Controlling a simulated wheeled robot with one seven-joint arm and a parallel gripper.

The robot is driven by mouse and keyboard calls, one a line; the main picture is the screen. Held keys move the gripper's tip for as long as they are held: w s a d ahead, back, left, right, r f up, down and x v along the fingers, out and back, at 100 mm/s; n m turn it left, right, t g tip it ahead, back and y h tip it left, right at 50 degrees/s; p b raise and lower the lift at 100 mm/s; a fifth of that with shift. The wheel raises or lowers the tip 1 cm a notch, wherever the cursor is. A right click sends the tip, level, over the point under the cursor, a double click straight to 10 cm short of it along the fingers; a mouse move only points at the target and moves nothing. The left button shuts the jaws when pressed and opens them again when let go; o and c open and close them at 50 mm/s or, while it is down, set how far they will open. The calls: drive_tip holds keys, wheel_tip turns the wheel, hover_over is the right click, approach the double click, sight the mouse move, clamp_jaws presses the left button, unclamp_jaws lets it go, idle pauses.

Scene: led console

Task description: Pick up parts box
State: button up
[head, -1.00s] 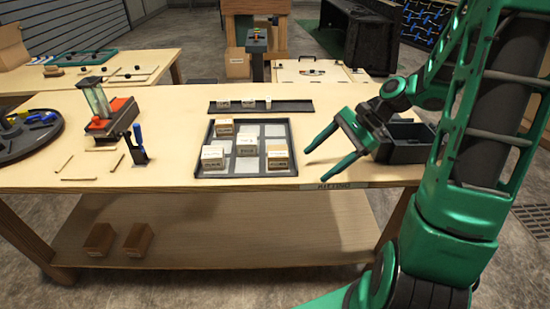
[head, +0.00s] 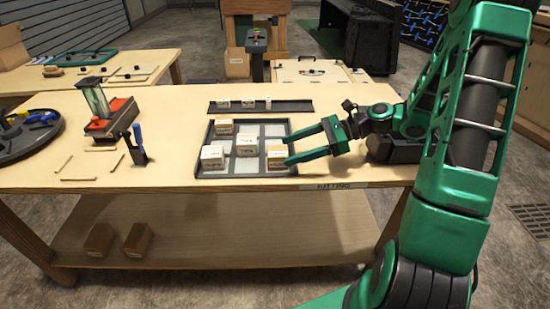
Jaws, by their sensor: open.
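Several small tan and white boxes sit in a dark divided tray (head: 234,171) on the workbench. One box is at the back left (head: 223,127), one at the front left (head: 212,157), one in the middle (head: 247,145) and one at the right (head: 277,155). I cannot tell which one is the parts box. My gripper (head: 287,150) is open and empty, pointing left. Its fingertips are at the tray's right edge, close to the right box; whether they touch it cannot be told.
A narrow dark rack (head: 290,106) with small white pieces lies behind the tray. A dark bin (head: 393,149) stands at the right, partly hidden by my arm. A red-based device (head: 110,118) and a blue-handled tool (head: 138,145) stand to the left. Two brown boxes are on the lower shelf (head: 200,240).

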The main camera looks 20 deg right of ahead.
sight(283, 150)
drive_tip(key=shift+x, duration=2.55)
drive_tip(key=shift+w+r, duration=0.1)
drive_tip(key=shift+r, duration=0.05)
drive_tip(key=c, duration=1.2)
